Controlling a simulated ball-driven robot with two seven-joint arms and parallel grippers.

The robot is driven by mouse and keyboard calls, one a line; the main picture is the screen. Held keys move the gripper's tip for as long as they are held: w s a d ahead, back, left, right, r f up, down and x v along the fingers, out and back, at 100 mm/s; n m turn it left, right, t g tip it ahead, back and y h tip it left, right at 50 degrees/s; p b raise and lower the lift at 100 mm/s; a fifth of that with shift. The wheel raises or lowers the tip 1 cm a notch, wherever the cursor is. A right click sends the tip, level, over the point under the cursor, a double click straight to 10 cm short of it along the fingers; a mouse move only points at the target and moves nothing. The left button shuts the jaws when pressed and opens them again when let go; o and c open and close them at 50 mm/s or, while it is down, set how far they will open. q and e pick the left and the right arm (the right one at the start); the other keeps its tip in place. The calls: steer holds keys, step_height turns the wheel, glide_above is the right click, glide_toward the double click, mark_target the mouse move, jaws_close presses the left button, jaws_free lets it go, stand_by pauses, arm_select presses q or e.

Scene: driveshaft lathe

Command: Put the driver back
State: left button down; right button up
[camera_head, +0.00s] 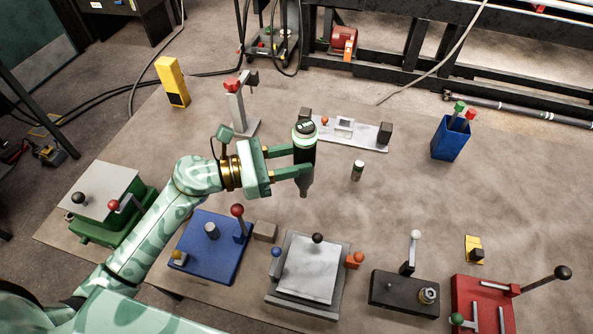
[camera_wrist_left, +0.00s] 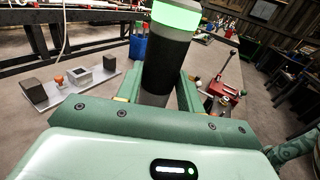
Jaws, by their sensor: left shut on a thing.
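The driver (camera_head: 305,157) is a dark, nearly upright cylinder with a pale green band near its top and a narrow tip pointing down. My left gripper (camera_head: 303,161) is shut on its body, with one finger on each side, and holds it above the table. In the left wrist view the driver (camera_wrist_left: 168,62) stands between the fingers, its lower end hidden by the gripper. A grey stand (camera_head: 239,107) with a red clamp-like top is on the table behind my left wrist. My right gripper is in neither view.
A grey plate (camera_head: 360,136) with dark blocks lies behind the driver. A small metal cylinder (camera_head: 357,170) stands to its right. A blue bin (camera_head: 451,138) is farther right. Several fixtures line the front, including a blue base (camera_head: 205,255) and a red base (camera_head: 490,300). The table's right middle is clear.

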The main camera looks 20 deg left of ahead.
arm_select(q)
step_height(320, 180, down, 6)
steer(key=w+b, duration=0.1)
steer(key=w, duration=0.1)
steer(key=shift+w+a+b, duration=0.25)
steer(key=shift+b, duration=0.15)
steer(key=shift+f, duration=0.15)
steer(key=c, duration=0.9)
jaws_free()
steer(key=shift+f, duration=0.1)
